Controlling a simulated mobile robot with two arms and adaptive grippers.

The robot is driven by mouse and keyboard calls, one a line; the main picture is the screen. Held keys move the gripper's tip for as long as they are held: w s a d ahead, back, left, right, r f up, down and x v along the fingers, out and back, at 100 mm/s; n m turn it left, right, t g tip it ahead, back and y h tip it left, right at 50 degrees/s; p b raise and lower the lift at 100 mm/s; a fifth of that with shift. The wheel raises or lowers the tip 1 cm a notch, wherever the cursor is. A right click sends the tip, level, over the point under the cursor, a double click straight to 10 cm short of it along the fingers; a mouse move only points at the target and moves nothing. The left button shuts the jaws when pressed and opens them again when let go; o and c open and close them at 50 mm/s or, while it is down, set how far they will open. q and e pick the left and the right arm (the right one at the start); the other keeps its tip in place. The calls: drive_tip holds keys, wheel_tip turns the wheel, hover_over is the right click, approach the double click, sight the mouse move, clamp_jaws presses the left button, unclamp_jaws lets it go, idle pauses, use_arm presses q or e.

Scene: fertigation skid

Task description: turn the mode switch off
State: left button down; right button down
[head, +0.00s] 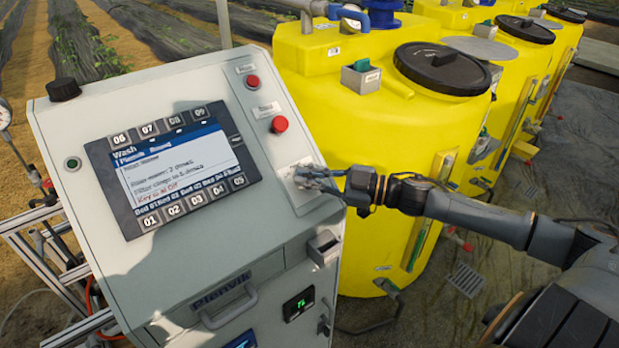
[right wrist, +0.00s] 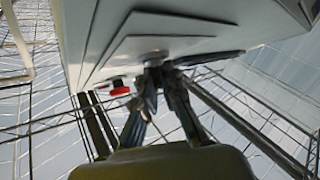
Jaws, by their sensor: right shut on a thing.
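The mode switch is on the narrow right-hand panel of the grey control cabinet (head: 150,95), below two red buttons. In the head view my right gripper (head: 300,176) covers it. In the right wrist view a small grey round part of the switch (right wrist: 153,56) shows between the fingertips, against the panel. My right gripper is shut on it, reaching in from the right. Its handle angle is hidden. The cabinet's screen (head: 172,170) is lit, and a red line on it seems to read "Key is at Off". My left gripper is not in view.
An upper red button (head: 252,82) and a lower red button (head: 280,124) sit above the switch. A small grey box (head: 324,247) juts out below it. Yellow tanks (head: 345,120) stand close at the right, behind my right arm.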

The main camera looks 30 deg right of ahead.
idle(0.5)
drive_tip(key=c, duration=1.7)
unclamp_jaws()
drive_tip(key=shift+o, duration=1.2)
drive_tip(key=shift+w+a, duration=0.15)
drive_tip(key=shift+v, duration=2.1)
drive_tip(key=v, duration=0.8)
drive_tip(key=shift+w, duration=0.15)
